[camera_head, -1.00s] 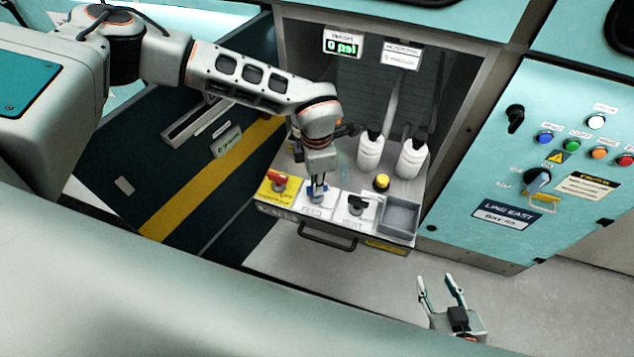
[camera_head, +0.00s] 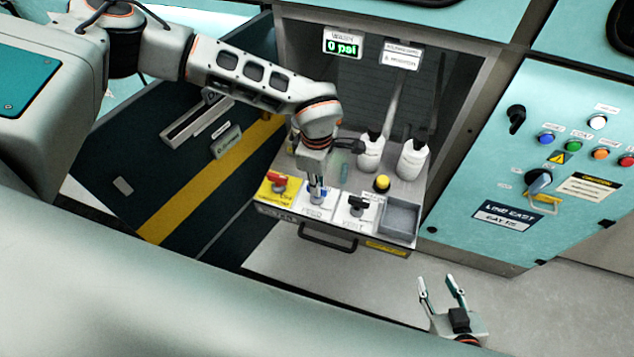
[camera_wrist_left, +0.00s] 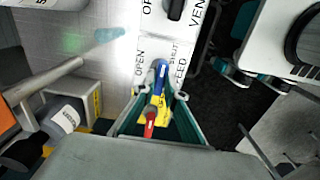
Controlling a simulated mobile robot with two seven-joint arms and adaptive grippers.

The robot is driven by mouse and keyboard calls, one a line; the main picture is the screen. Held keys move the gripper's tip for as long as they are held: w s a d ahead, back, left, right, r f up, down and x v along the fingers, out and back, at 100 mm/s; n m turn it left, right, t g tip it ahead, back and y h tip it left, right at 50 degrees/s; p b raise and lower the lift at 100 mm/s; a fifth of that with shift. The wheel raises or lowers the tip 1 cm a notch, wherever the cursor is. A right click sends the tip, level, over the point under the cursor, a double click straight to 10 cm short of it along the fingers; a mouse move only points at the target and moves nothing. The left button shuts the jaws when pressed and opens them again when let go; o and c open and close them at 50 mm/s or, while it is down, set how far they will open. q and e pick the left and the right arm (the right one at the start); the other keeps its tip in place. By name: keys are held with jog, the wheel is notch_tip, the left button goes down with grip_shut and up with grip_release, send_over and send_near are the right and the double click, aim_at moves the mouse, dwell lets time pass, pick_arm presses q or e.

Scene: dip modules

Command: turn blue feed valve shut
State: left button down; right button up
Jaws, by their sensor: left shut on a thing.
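The blue feed valve handle (camera_wrist_left: 160,79) shows in the left wrist view on a white plate marked OPEN, SHUT and FEED. It lies between the fingers, its long axis close to upright in the picture. My left gripper (camera_wrist_left: 161,95) is shut on this handle. In the head view my left gripper (camera_head: 317,196) comes down on the front of the panel and mostly hides the blue handle (camera_head: 323,193). My right gripper (camera_head: 441,286) is open and empty, over the floor at the lower right.
A red valve handle (camera_head: 278,180) on a yellow plate is left of the feed valve; a black vent handle (camera_head: 357,203) is right. A yellow button (camera_head: 382,182), a grey bin (camera_head: 401,215) and white bottles (camera_head: 370,152) stand close by. The wash display (camera_head: 343,45) reads 0 psi.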

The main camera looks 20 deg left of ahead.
dwell(0.3)
pick_arm(q)
jog(key=c, duration=2.1)
grip_release()
jog(key=shift+r, duration=0.1)
notch_tip(320, 180, up, 12)
jog(key=shift+f, duration=0.1)
jog(key=shift+s, duration=0.1)
